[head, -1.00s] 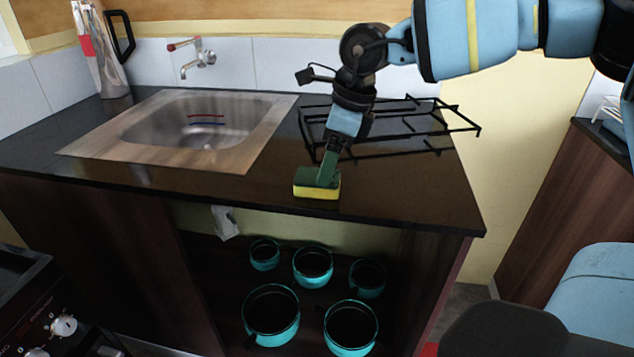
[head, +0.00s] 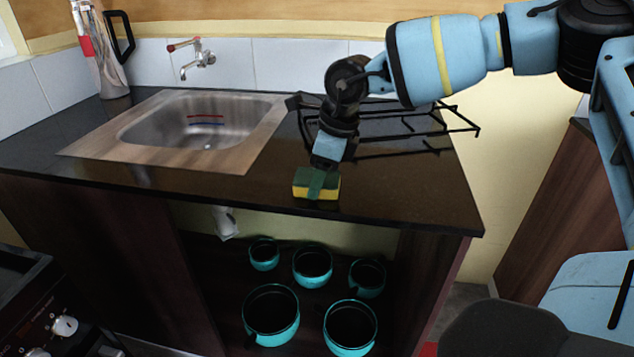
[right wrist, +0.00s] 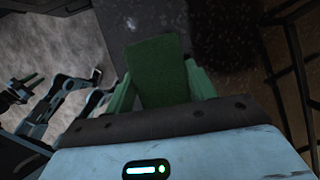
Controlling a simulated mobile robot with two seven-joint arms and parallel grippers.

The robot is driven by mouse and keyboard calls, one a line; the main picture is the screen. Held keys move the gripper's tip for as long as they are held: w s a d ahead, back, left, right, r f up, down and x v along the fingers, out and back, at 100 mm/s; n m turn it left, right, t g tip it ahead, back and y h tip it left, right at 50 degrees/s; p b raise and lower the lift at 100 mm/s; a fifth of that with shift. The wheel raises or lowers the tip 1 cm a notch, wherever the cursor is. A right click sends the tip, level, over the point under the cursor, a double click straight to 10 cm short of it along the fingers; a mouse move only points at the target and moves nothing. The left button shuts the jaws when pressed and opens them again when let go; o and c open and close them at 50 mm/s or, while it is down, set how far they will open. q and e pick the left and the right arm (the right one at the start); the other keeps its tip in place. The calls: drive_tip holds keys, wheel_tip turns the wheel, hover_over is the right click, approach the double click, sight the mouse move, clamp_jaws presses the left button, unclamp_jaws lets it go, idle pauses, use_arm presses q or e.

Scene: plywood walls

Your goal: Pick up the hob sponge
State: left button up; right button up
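The hob sponge (head: 301,187), yellow below and green on top, lies on the dark countertop near its front edge. My right gripper (head: 316,184) reaches down over it, with one green finger in front of the sponge. In the right wrist view the sponge's green top (right wrist: 160,62) lies between the two green fingers, one along each side. I cannot tell whether they press on it. The sponge's far side is hidden.
A black hob grate (head: 425,125) lies right behind my right gripper. A steel sink (head: 255,125) with a tap is set into the countertop (head: 400,195) at the left. Several teal pots (head: 271,315) stand on the shelf below. The counter right of the sponge is clear.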

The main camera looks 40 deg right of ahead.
drive_tip(key=c, duration=0.4)
wheel_tip(320, 180, up, 9)
drive_tip(key=shift+r, duration=0.5)
